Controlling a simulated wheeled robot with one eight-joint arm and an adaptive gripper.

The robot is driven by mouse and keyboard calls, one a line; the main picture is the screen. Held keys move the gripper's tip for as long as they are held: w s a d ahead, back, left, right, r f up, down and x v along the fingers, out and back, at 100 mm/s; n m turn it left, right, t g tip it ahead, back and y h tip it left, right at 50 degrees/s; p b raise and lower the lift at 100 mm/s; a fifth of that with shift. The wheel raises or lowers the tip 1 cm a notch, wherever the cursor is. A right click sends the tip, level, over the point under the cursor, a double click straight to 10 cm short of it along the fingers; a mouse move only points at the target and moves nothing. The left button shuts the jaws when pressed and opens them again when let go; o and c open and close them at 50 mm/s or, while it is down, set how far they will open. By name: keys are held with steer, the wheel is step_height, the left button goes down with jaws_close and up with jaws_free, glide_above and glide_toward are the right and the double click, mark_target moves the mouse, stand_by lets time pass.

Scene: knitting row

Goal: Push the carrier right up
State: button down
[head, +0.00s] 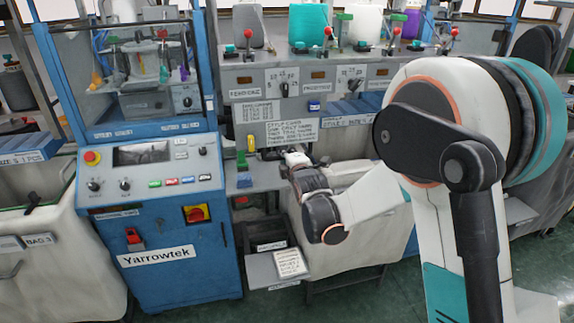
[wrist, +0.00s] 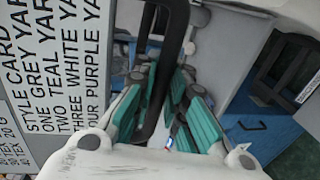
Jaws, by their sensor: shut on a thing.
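My gripper (head: 284,153) is at the front of the middle bench, just below the style card. In the wrist view its teal-padded fingers (wrist: 165,100) are closed around a dark curved bar (wrist: 181,30). The bar runs up between the pads toward the top of that view. I cannot tell from these frames whether this bar is part of the carrier, and no other carrier is clear. In the head view the gripper and arm hide what is held.
The style card (head: 291,133) hangs by the gripper; it also shows in the wrist view (wrist: 50,60). Teal (head: 308,22), white and purple yarn stand above. The blue Yarrowtek machine (head: 185,260) is left.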

step_height(320, 180, up, 19)
steer(key=p, duration=0.9)
steer(key=shift+r, duration=0.3)
steer(key=c, duration=1.6)
jaws_free()
steer(key=shift+r, duration=0.15)
steer(key=shift+c, duration=0.2)
steer(key=shift+s, duration=0.2)
steer(key=v, duration=0.7)
steer(key=shift+s+d, duration=0.1)
steer(key=shift+s, duration=0.05)
